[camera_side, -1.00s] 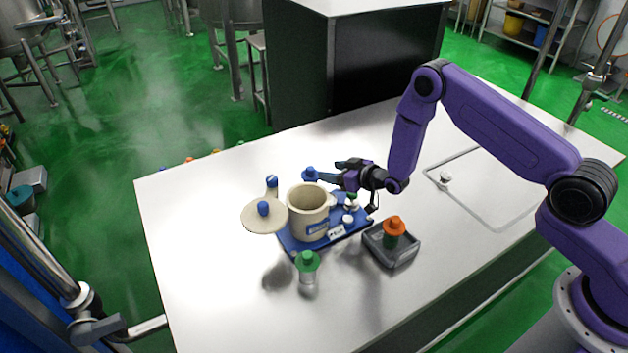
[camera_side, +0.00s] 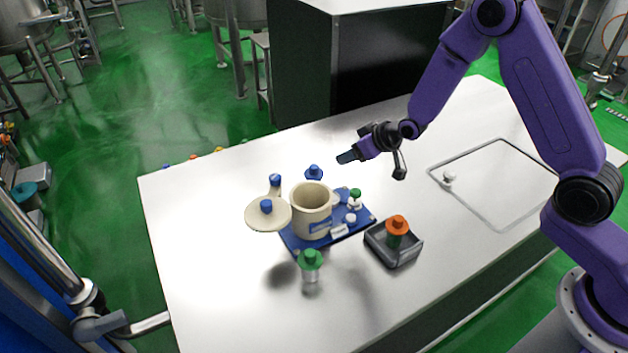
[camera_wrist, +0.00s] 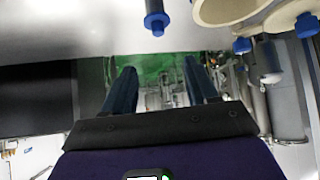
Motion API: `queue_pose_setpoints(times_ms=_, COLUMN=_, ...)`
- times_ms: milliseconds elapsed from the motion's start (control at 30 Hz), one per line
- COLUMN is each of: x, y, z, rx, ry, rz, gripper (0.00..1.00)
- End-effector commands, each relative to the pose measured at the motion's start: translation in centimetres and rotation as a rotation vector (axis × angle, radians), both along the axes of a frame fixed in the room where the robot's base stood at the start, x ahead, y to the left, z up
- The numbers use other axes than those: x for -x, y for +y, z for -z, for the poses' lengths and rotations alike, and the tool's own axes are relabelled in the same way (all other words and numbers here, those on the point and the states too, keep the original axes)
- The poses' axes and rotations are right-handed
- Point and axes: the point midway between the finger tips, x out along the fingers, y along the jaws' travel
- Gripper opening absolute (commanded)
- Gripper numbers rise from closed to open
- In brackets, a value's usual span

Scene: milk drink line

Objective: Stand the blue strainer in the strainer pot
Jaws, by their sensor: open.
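The blue strainer, which I take to be the blue-knobbed piece (camera_side: 314,172), shows just behind the pot's rim in the side view. It also shows at the top of the wrist view (camera_wrist: 155,18), apart from the pot; its far end is cut off. The beige pot with a blue label (camera_side: 312,212), which I take for the strainer pot, stands open on a blue tray (camera_side: 290,240). Its rim shows in the wrist view (camera_wrist: 225,20). My gripper (camera_side: 347,157) is open and empty, above and right of the blue piece. Its two fingers (camera_wrist: 160,78) are apart.
A beige lid with a blue knob (camera_side: 258,218) is left of the pot. A green-topped piece (camera_side: 309,262) stands in front. A grey box (camera_side: 405,253) holds an orange-topped piece (camera_side: 396,226). Small white and green-capped pieces share the tray.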

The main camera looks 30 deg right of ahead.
Motion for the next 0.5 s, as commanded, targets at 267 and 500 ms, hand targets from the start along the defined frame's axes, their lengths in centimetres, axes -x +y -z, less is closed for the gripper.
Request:
queue_pose_setpoints(times_ms=267, x=-2.8, y=0.9, z=3.0, rx=0.0, ry=0.0, rz=0.0, gripper=0.58)
queue_pose_setpoints(times_ms=500, x=-5.3, y=1.7, z=5.6, rx=0.0, ry=-0.001, rz=-0.001, gripper=0.58)
